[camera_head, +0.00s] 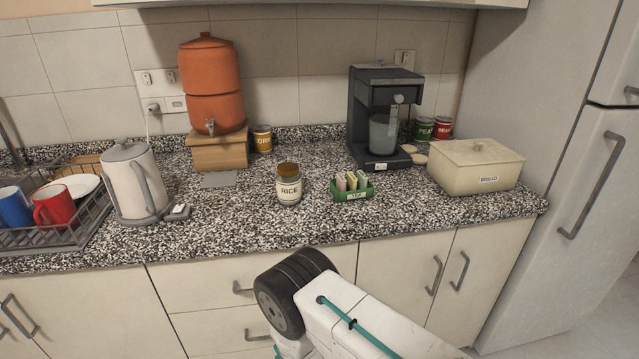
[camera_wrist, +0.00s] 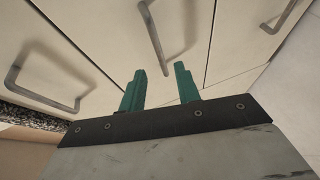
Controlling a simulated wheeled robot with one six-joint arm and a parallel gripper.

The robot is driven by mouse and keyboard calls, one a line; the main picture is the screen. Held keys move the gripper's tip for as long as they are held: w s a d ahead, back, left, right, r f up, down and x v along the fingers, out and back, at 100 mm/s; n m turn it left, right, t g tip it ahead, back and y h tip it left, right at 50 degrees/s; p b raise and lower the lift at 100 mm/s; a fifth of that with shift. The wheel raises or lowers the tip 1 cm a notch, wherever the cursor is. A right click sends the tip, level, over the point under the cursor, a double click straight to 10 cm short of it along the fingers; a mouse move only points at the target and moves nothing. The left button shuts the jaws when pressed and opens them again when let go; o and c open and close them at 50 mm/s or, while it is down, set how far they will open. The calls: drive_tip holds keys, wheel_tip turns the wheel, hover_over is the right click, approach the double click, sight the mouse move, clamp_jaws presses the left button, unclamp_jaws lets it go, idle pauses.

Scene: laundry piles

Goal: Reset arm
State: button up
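My gripper (camera_wrist: 159,80) shows in the wrist view with its two green fingers apart and nothing between them. Beyond the fingers are the cream cabinet fronts (camera_wrist: 105,35), with a metal handle (camera_wrist: 152,40) close past the fingertips. In the head view my white arm with its dark joint is in front of the lower cabinets (camera_head: 385,270), below the counter edge. The fingers are not clearly visible in that view.
The speckled counter (camera_head: 240,220) holds a kettle (camera_head: 132,180), a rice jar (camera_head: 289,188), a green tea box (camera_head: 352,192), a coffee machine (camera_head: 375,95), a bread box (camera_head: 475,165) and a dish rack (camera_head: 75,235). A clay dispenser (camera_head: 211,80) stands behind. The fridge (camera_head: 560,120) closes the right side.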

drive_tip(key=s+d+f+m+g+h, duration=0.4)
drive_tip(key=s+f+m+g+h, duration=0.1)
drive_tip(key=f+g, duration=0.15)
drive_tip(key=s+d+r+m+g+h, duration=0.15)
drive_tip(key=d+r+m+g, duration=0.35)
drive_tip(key=r, duration=0.7)
drive_tip(key=d+r+m+h, duration=0.2)
drive_tip(key=d+r, duration=0.4)
drive_tip(key=r, duration=0.6)
drive_tip(key=d+r+m+g+h, duration=0.1)
drive_tip(key=d+r+m+g, duration=0.4)
drive_tip(key=r, duration=0.7)
drive_tip(key=s+d+r+m+t, duration=0.1)
drive_tip(key=s+d+r+m, duration=0.1)
drive_tip(key=s+d+r, duration=0.3)
drive_tip(key=s+d+r+m+t, duration=0.2)
drive_tip(key=s+d+r, duration=0.4)
drive_tip(key=d+r, duration=0.3)
drive_tip(key=s+d+r+m+t, duration=0.2)
drive_tip(key=s+d+r, duration=0.4)
drive_tip(key=r, duration=0.7)
drive_tip(key=shift+d+r+m, duration=0.2)
drive_tip(key=shift+d+m, duration=0.25)
drive_tip(key=shift+m, duration=0.05)
